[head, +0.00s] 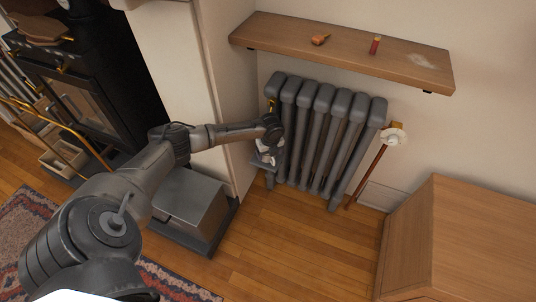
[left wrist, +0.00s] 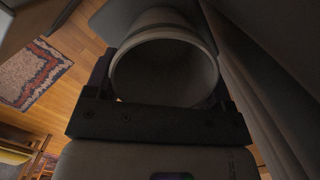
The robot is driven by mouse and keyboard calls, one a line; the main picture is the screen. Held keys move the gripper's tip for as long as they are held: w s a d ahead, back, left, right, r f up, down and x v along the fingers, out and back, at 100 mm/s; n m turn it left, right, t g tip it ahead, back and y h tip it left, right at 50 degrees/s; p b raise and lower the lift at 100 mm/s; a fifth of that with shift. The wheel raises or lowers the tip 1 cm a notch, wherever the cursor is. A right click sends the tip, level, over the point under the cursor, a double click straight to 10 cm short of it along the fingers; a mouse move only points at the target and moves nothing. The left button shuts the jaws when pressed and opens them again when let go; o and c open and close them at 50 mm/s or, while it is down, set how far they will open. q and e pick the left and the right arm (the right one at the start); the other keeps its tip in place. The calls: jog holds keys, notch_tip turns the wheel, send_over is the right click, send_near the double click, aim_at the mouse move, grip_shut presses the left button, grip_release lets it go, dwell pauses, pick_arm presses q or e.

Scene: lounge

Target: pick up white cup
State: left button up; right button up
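The white cup (left wrist: 165,72) fills the space between the fingers of my left gripper (left wrist: 165,95) in the left wrist view, its round mouth facing the camera. A finger lies close along each side of it; I cannot tell whether both press on it. In the head view my left gripper (head: 265,152) is at the left end of the grey radiator, and the cup is mostly hidden there. A small grey surface lies beside and below the cup; I cannot tell whether the cup rests on it. My right gripper is not in view.
The grey radiator (head: 325,142) stands right beside my left gripper. A wooden wall shelf (head: 345,52) is above it. A grey metal box (head: 190,207) stands below my arm, and a wooden cabinet (head: 465,240) stands at the right. The floor (head: 290,250) between them is clear.

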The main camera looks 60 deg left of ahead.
pick_arm(q)
jog(key=c, duration=0.6)
jog(key=shift+c, duration=0.2)
jog(key=shift+r, duration=0.1)
